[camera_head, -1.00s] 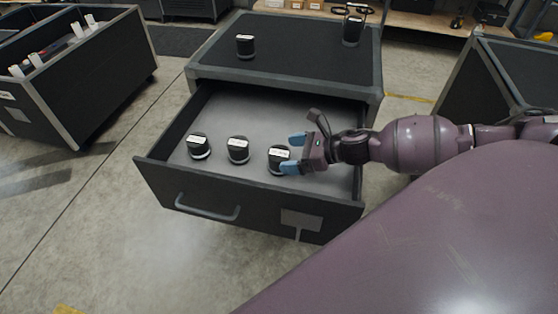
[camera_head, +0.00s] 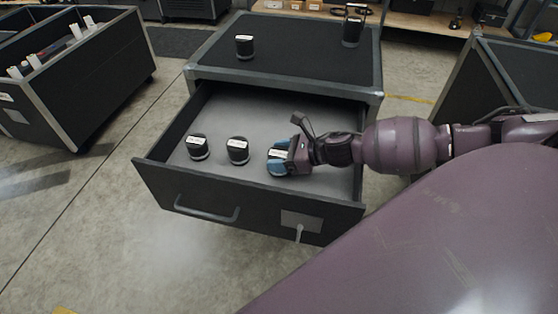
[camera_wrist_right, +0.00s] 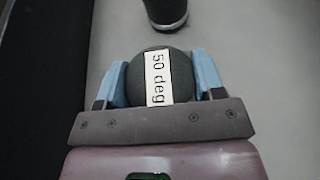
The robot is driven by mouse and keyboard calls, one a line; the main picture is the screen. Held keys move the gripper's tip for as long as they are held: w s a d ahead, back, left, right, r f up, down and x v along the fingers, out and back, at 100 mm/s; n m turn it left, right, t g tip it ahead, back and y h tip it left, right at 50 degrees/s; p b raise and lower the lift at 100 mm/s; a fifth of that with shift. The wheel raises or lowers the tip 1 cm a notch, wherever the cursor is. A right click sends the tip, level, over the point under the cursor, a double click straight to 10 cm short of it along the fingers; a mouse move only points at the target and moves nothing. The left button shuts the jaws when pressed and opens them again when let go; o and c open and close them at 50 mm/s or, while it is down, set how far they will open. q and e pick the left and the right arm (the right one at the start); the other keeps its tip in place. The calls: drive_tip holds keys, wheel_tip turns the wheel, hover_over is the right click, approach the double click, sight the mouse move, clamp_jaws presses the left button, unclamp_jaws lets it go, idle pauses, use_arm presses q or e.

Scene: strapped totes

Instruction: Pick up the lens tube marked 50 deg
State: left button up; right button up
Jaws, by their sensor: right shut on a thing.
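The lens tube marked 50 deg (camera_wrist_right: 181,78) is a dark round tube with a white label across its top, readable in the right wrist view. In the head view it is the rightmost tube (camera_head: 277,155) in the open drawer, partly hidden by the fingers. My right gripper (camera_head: 279,160) is shut on it, with one blue finger on each side, also seen in the right wrist view (camera_wrist_right: 161,82). The tube looks upright in the drawer; I cannot tell if it touches the floor. My left gripper is not in view.
Two similar tubes stand to the left in the drawer (camera_head: 250,113), a middle one (camera_head: 238,151) and a left one (camera_head: 198,148). The cabinet top (camera_head: 295,50) holds another dark tube (camera_head: 244,46) and a taller item (camera_head: 352,27). An open bin (camera_head: 110,65) stands at left.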

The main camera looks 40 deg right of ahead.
drive_tip(key=shift+c, duration=0.7)
drive_tip(key=shift+r, duration=0.15)
